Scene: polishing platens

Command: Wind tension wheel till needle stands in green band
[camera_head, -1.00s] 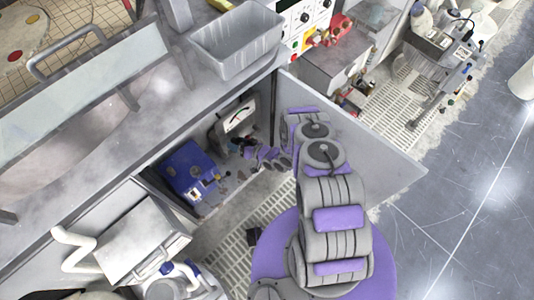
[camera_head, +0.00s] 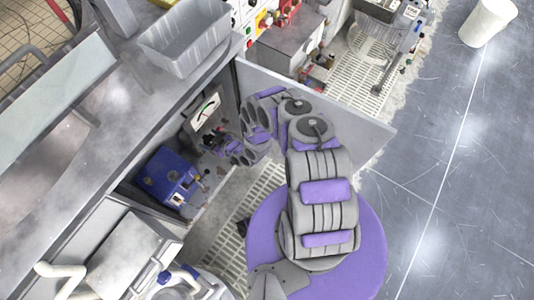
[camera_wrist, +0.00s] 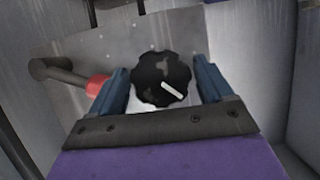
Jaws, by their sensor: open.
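The tension wheel (camera_wrist: 161,79) is a black lobed knob with a white mark slanting down to the right. It shows in the wrist view on a grey plate. My gripper (camera_wrist: 164,84) is open, with one blue finger on each side of the wheel. I cannot tell whether the fingers touch it. The gauge (camera_head: 206,107) has a pale face with a small green patch, inside the open cabinet in the head view. Its needle is too small to read against the band. In the head view my gripper (camera_head: 214,139) is just below the gauge, and the wheel is hard to make out.
A blue box (camera_head: 168,176) stands in the cabinet to the left of my gripper.

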